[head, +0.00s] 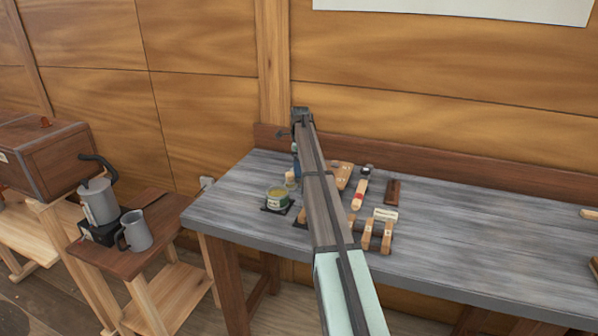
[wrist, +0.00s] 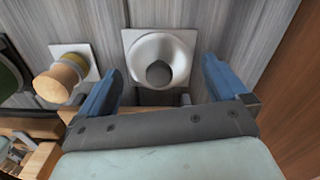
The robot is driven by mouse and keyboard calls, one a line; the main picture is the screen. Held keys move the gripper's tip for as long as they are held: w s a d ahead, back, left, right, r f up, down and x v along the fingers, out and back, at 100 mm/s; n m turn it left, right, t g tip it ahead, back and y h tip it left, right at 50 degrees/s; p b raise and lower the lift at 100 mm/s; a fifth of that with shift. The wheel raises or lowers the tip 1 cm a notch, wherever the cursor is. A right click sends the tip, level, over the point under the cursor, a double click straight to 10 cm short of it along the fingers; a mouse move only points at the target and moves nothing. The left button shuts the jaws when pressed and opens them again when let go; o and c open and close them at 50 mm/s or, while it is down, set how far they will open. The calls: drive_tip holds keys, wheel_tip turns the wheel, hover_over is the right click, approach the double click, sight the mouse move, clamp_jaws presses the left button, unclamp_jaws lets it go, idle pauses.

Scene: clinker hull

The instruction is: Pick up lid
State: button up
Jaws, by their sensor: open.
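A pale round piece (wrist: 170,58) with a flared rim and a dark grey rounded centre sits on a white square plate in the wrist view. It may be the lid, but I cannot tell for sure. My gripper (wrist: 161,70) is open above it, with one blue finger to each side and nothing held. I cannot tell the height of the gap. In the head view my gripper (head: 296,152) points down at the bench's back left, and my arm hides the round piece.
A cork-topped piece (wrist: 62,84) stands on another white plate to the left. A green tin (head: 277,198) sits on a dark mat on the grey bench (head: 460,235). Wooden blocks (head: 376,235) and a red-ended tool (head: 359,193) lie right of my arm. The bench's right side is mostly clear.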

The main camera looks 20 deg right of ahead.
drive_tip(key=shift+f, duration=0.25)
drive_tip(key=c, duration=1)
drive_tip(key=shift+r, duration=0.2)
drive_tip(key=shift+r, duration=0.3)
drive_tip(key=r, duration=0.8)
drive_tip(key=shift+w+a+r, duration=0.1)
drive_tip(key=shift+a+r, duration=0.1)
drive_tip(key=shift+r, duration=0.05)
drive_tip(key=s+a+r+n, duration=0.1)
drive_tip(key=s+a+r, duration=0.1)
drive_tip(key=s+a, duration=0.3)
drive_tip(key=s+a+r, duration=0.2)
drive_tip(key=s+a, duration=0.1)
drive_tip(key=a, duration=0.4)
drive_tip(key=s+a+f+m, duration=0.1)
drive_tip(key=s+a, duration=0.2)
drive_tip(key=s, duration=0.5)
drive_tip(key=shift+s, duration=0.35)
